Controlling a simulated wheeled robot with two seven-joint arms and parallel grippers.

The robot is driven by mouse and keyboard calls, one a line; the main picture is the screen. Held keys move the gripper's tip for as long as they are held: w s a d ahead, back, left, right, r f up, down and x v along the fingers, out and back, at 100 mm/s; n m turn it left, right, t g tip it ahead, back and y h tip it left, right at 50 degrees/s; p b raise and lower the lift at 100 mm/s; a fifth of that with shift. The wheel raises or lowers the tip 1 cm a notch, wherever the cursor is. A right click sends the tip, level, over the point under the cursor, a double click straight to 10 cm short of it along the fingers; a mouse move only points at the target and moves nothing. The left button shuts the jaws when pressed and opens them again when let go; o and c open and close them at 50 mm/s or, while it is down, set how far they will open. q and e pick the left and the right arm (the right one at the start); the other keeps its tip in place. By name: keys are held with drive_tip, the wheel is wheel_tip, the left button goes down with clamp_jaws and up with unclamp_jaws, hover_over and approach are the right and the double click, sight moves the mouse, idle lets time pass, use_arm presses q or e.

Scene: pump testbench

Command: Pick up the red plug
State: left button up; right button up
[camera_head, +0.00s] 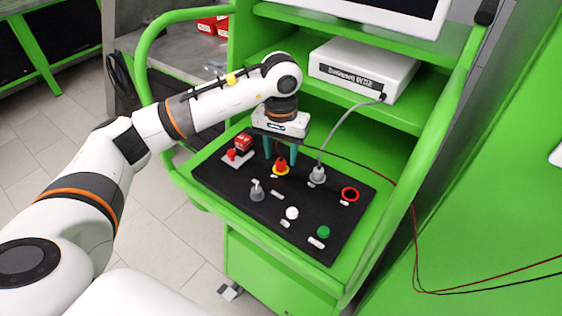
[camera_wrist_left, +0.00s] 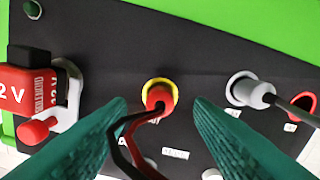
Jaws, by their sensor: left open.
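The red plug (camera_head: 281,165) sits in a yellow-ringed socket on the black panel (camera_head: 225,183). In the left wrist view the red plug (camera_wrist_left: 158,95) is near the middle, with a dark cable and a red cable running from it toward the bottom edge. My left gripper (camera_head: 280,157) is over the plug, pointing down at the panel. Its two teal fingers are open, one on each side of the plug, with visible gaps in the left wrist view (camera_wrist_left: 160,103). My right gripper is not in view.
A red 12 V block (camera_head: 243,142) is left of the plug; a grey plug (camera_head: 318,174) with a cable and a red ring (camera_head: 350,194) are right. A grey switch (camera_head: 257,191), white knob (camera_head: 292,213) and green button (camera_head: 323,232) are nearer. Green rails (camera_head: 417,145) frame the bench.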

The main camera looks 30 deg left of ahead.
sight(281, 161)
use_arm(q)
wheel_tip(281, 161, down, 2)
drive_tip(key=shift+f, duration=0.1)
drive_tip(key=shift+w+f, duration=0.1)
drive_tip(key=shift+f, duration=0.2)
drive_tip(key=shift+c, duration=0.7)
drive_tip(key=c, duration=0.8)
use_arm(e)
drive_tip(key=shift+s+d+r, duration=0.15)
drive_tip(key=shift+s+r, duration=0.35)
use_arm(q)
drive_tip(key=shift+r, duration=0.1)
wheel_tip(281, 161, up, 9)
drive_tip(key=shift+b, duration=1.05)
drive_tip(key=shift+r, duration=0.45)
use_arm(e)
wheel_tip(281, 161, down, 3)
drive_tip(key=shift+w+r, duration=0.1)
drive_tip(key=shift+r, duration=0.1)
